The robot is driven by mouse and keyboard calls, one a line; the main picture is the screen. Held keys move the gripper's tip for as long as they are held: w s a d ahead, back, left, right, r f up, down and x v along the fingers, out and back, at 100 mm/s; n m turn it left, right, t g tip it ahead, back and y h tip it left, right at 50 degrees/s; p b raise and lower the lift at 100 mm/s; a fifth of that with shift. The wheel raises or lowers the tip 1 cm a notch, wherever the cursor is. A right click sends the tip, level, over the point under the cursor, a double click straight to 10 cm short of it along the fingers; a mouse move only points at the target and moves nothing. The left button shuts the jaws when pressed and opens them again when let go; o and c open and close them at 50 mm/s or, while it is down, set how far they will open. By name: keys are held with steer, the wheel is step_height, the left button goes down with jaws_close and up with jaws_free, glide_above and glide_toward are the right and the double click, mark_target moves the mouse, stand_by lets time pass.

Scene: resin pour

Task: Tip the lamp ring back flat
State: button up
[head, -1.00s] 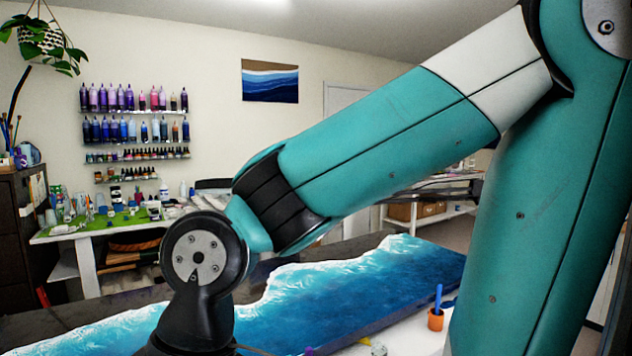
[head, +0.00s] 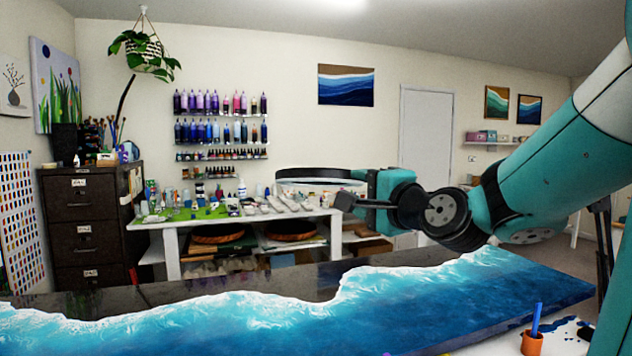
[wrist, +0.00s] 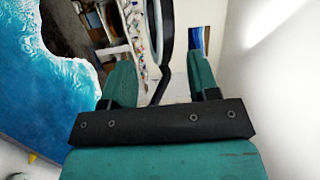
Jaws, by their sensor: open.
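The lamp ring (head: 312,171) is a dark hoop with a pale inner side, seen nearly edge-on in the head view, above the back worktable. In the wrist view it is a dark curved band (wrist: 166,40) running up between my finger outlines. My gripper (head: 358,190) is at the ring's right end in the head view. In the wrist view my gripper (wrist: 162,70) has its two teal fingers wide apart. I cannot tell whether the band lies between the fingers or beyond them. The ring's mount is not clear.
A long blue-and-white resin table (head: 440,295) spans the foreground. The worktable (head: 190,222) behind is crowded with small items. A dark filing cabinet (head: 85,235) stands at left. An orange cup (head: 532,343) with a blue stick is at front right.

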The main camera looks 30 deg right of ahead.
mark_target(319, 175)
steer(key=w+p, duration=0.4)
steer(key=w, duration=0.1)
steer(key=w+d+p, duration=0.1)
steer(key=w+p, duration=0.3)
steer(key=w, duration=0.2)
steer(key=w+r+p, duration=0.1)
steer(key=w+p, duration=0.4)
steer(key=shift+w+d+r, duration=0.1)
steer(key=shift+w+d, duration=0.05)
steer(key=shift+d, duration=0.15)
steer(key=shift+w, duration=0.45)
steer(key=shift+c, duration=0.3)
jaws_close()
steer(key=shift+d+f, duration=0.1)
steer(key=shift+f, duration=0.15)
